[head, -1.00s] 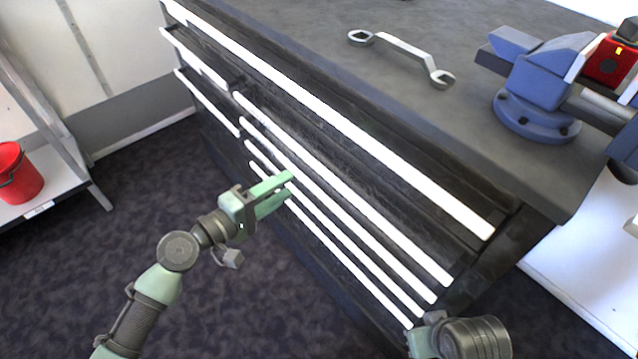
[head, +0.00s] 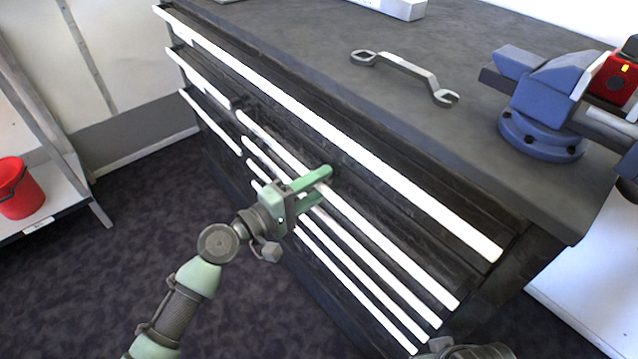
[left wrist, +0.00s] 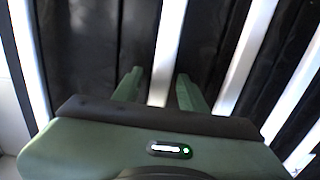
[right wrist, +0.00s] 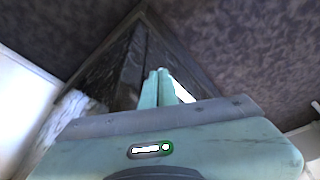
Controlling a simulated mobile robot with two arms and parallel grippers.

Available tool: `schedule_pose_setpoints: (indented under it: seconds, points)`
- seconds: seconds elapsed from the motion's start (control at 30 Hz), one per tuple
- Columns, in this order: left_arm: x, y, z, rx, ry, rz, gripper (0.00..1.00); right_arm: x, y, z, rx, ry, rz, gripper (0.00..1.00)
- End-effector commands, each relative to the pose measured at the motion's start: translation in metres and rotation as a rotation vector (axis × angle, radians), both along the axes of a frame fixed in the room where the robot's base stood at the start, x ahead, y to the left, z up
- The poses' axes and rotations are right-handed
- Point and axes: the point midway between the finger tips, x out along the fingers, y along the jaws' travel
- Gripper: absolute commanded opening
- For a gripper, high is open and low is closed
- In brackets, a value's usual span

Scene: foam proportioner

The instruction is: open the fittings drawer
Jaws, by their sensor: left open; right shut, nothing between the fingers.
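The dark drawer cabinet (head: 390,166) has several drawers with long white bar handles. No label shows which is the fittings drawer. My left gripper (head: 325,187) is open at the upper long handle (head: 390,246) below the full-width top drawer. In the left wrist view, the open fingers of my left gripper (left wrist: 158,90) lie on either side of a white handle (left wrist: 170,50); contact cannot be told. All drawers look closed. My right gripper (right wrist: 157,88) is shut and empty in the right wrist view, pointing toward a dark corner of the cabinet (right wrist: 125,65).
On the cabinet top lie a wrench (head: 405,70) and a blue vise (head: 545,105), with a red device (head: 612,75) beside the vise. A red bucket (head: 18,190) stands on a shelf at the left. The dark floor (head: 130,240) in front is clear.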

Motion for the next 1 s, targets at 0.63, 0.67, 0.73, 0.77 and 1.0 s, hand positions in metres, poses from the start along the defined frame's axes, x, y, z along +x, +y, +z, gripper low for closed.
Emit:
schedule_pose_setpoints:
  seconds: [0.63,0.67,0.73,0.77,1.0]
  points:
    - [-0.0003,0.0004,-0.0006,0.001,0.001,0.0,0.0,0.0002,0.0002,0.0,0.0,-0.001,0.0,0.0]
    - [-0.0003,0.0004,-0.0007,0.001,0.001,0.0,0.0,0.0002,0.0002,0.0,0.0,-0.001,0.0,0.0]
    - [-0.0004,0.0005,-0.0008,0.001,0.001,0.0,0.0,0.0003,0.0002,0.0,0.0,-0.001,0.0,0.0]
    - [-0.0004,0.0005,-0.0008,0.001,0.001,0.0,0.0,0.0003,0.0002,0.0,0.0,-0.001,0.0,0.0]
    - [-0.0004,0.0005,-0.001,0.002,0.001,0.0,0.0,0.0003,0.0003,0.0001,0.0,-0.001,0.0,0.0]
